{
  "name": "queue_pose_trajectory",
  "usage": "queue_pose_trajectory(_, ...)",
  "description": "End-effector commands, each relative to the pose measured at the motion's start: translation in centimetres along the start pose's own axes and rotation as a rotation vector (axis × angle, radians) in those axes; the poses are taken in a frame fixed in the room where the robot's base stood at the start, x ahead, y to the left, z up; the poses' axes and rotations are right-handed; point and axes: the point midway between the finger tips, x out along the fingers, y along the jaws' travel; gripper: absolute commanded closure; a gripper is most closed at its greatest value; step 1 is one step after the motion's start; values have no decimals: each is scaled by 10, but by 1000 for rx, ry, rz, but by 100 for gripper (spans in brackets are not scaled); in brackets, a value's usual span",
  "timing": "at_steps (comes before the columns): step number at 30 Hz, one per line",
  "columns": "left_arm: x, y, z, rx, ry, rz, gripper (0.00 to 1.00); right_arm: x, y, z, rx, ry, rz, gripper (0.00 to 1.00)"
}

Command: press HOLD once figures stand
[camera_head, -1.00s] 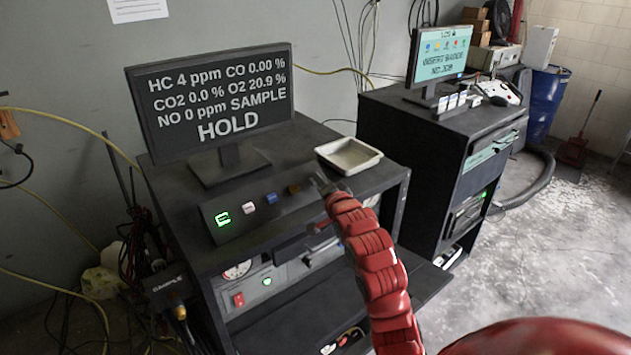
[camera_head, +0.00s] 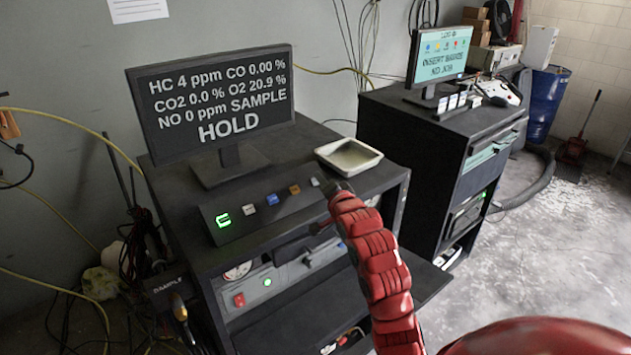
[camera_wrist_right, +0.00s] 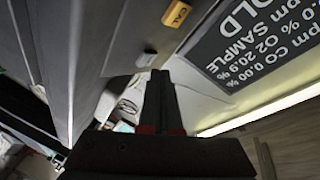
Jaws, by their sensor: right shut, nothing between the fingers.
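The dark monitor (camera_head: 215,103) in the head view reads HC 4 ppm, CO 0.00 %, CO2 0.0 %, O2 20.9 %, NO 0 ppm, SAMPLE and HOLD. Below it, a black button panel (camera_head: 262,212) has a green-lit button (camera_head: 223,219), then white, blue and orange ones, and a grey button (camera_head: 315,182) at the right end. My right gripper (camera_head: 329,186) is beside that end. In the wrist view, its shut fingers (camera_wrist_right: 160,80) are empty, close to the grey button (camera_wrist_right: 146,59), apparently not touching it. The orange button (camera_wrist_right: 176,14) is marked CAL. My left gripper is not in view.
A pale tray (camera_head: 348,157) sits on the cabinet top just behind my right gripper. A second cabinet (camera_head: 440,150) with another monitor (camera_head: 440,57) stands to the right. Cables hang on the wall and lie at the left. The floor at the right is mostly clear.

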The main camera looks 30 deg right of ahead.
Motion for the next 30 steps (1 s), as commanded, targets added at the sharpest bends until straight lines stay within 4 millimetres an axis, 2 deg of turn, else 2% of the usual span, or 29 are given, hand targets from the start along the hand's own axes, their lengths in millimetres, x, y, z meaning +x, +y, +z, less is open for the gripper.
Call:
queue_pose_trajectory(16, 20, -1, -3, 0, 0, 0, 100, -32, -24, -24, -1, 1, 0, 100)
queue_pose_trajectory(30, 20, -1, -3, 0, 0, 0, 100, -35, -26, -26, -1, 1, -1, 100)
